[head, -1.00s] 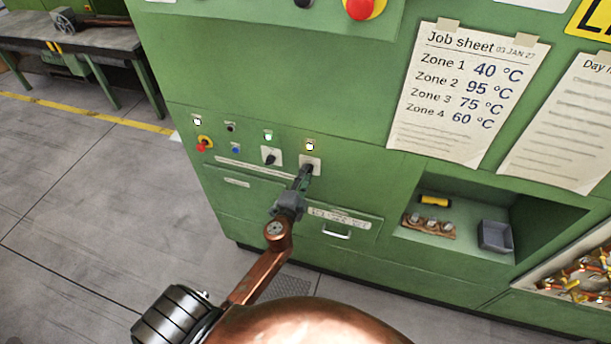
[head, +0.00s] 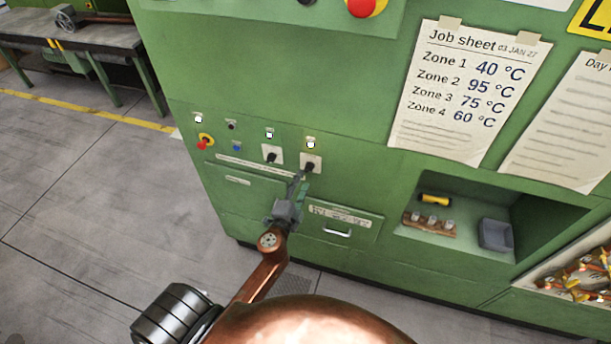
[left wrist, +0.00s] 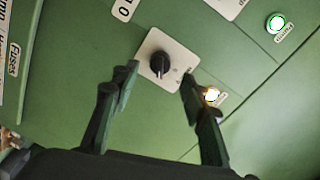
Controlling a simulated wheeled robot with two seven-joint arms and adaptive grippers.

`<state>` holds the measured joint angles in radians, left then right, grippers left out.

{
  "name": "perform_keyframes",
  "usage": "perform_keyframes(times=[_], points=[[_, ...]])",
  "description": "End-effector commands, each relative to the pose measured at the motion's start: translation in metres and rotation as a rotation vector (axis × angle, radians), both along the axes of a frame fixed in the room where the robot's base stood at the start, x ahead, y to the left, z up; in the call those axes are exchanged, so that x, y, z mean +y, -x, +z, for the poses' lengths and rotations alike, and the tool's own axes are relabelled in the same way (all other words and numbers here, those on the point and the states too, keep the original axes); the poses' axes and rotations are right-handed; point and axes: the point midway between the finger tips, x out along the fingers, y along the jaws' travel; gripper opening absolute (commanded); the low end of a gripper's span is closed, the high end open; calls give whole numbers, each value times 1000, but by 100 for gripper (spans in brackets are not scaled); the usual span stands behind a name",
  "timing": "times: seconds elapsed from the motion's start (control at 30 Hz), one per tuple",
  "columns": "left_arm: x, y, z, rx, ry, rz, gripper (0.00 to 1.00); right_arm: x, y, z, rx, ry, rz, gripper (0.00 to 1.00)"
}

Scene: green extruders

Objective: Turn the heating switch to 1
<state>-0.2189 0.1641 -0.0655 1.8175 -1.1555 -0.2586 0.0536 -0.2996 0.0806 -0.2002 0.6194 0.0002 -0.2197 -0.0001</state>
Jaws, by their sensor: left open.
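A rotary switch with a black knob on a pale square plate (head: 311,160) sits on the green machine front, below a lit lamp (head: 311,143). In the left wrist view the knob (left wrist: 160,64) stands between and beyond my fingers. Its pale mark points down in that picture; its label is too small to read. A second, similar switch (head: 272,154) sits to its left, under a green-lit lamp (head: 269,133). My left gripper (head: 301,181) is open and empty, just in front of and below the right switch, apparently clear of the knob. My right gripper is out of view.
A red button (head: 203,144) is left of the switches. A drawer with a handle (head: 337,232) lies below right. An open recess holds a grey bin (head: 495,235). A job sheet (head: 470,90) hangs above. Floor to the left is free.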

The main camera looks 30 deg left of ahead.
Motion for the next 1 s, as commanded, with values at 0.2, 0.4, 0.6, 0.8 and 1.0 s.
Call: perform_keyframes(times=[0.2, 0.4, 0.6, 0.8, 1.0], points=[[-9, 44, 2, 1, 2, 3, 41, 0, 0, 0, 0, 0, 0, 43], [-14, 65, 3, 1, 1, 0, 41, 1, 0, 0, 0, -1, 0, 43], [-15, 69, 4, -1, 0, 0, 41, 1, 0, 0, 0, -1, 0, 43], [-15, 68, 4, -1, 0, 0, 41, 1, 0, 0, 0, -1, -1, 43], [-14, 68, 3, 0, 0, 0, 41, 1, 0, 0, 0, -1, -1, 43]])
